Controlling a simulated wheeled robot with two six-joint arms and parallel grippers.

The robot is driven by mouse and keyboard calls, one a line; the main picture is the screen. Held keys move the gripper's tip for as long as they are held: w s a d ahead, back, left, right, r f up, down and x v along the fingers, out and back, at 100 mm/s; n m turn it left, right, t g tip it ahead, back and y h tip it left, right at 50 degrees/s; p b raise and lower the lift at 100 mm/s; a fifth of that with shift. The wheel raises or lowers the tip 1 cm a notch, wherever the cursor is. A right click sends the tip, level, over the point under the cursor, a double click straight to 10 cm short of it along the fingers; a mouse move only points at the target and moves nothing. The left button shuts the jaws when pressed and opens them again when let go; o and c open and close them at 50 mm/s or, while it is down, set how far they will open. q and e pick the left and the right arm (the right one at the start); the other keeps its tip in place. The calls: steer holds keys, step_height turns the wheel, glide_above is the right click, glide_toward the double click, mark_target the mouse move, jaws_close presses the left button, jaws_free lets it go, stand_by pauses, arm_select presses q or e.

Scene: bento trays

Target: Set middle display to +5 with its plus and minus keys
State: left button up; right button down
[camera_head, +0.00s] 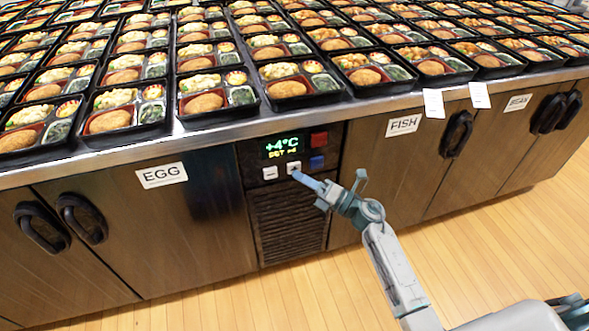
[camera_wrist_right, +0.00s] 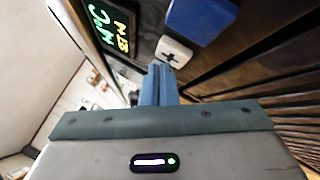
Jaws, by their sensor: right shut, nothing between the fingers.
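The middle display (camera_head: 282,147) is on a dark panel in the counter front and reads "+4°C" in green, with a smaller yellow line below that seems to read "SET +4". Below it are a white minus key (camera_head: 270,173) and a white plus key (camera_head: 294,167). My right gripper (camera_head: 299,176) is shut and empty, its blue fingertips at the lower edge of the plus key. The right wrist view shows the fingertips (camera_wrist_right: 160,72) just short of or against the plus key (camera_wrist_right: 174,52); I cannot tell if they touch. My left gripper is not in view.
A red button (camera_head: 319,140) and a blue button (camera_head: 317,162) sit right of the display and keys. A vent grille (camera_head: 289,222) is below. Cabinet doors labelled EGG (camera_head: 162,175) and FISH (camera_head: 403,125) flank the panel. Rows of bento trays cover the counter above.

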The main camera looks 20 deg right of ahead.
steer(key=shift+w, duration=0.45)
stand_by(0.7)
steer(key=shift+s, duration=0.85)
steer(key=s+p, duration=0.1)
steer(key=s, duration=0.4)
steer(key=shift+d, duration=0.1)
stand_by(0.3)
stand_by(1.4)
